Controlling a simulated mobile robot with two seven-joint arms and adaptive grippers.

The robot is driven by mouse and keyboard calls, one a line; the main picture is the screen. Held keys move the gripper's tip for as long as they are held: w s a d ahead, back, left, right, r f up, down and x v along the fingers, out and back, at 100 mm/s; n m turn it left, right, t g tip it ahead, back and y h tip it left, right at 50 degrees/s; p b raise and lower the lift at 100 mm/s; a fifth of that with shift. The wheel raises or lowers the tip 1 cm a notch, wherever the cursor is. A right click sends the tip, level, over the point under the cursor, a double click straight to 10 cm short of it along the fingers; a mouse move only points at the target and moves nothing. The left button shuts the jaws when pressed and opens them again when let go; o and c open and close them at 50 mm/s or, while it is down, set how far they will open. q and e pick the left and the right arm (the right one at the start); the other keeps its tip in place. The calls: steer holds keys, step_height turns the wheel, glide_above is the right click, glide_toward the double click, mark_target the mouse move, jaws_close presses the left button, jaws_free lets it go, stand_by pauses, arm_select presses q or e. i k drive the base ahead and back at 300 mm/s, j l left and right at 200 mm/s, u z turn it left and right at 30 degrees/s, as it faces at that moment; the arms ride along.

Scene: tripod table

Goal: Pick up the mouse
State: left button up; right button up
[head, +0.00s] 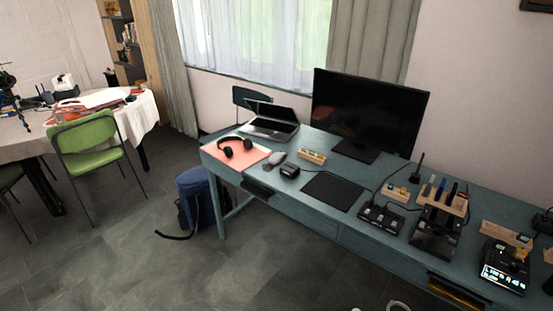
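A grey rounded object that looks like the mouse (276,158) lies on the blue-green desk (318,228), left of its middle. It is just right of the orange-pink mat (254,156) and behind a small black boxy device (289,170). Nothing covers it in the head view. Neither of my grippers can be made out; only small pale curved parts show at the bottom edge, and I cannot tell what they are.
Black headphones (235,147) lie on the mat. A laptop (270,120), monitor (368,112), dark pad (333,190) and small wooden holder (312,156) are nearby. Black devices crowd the desk's right. A blue bag (199,196) stands by the left leg. The front floor is clear.

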mark_target(276, 158)
steer(key=i+j+z, duration=0.15)
steer(key=z, duration=0.7)
steer(key=i+j+z, duration=0.2)
steer(key=j+z, duration=0.25)
steer(key=j, duration=0.15)
steer(key=j+z, duration=0.2)
steer(key=j, duration=0.15)
steer(key=i+j+z, duration=0.15)
steer(key=j, duration=0.95)
steer(key=j+z, duration=0.15)
steer(key=j, duration=0.9)
steer(key=i, duration=0.1)
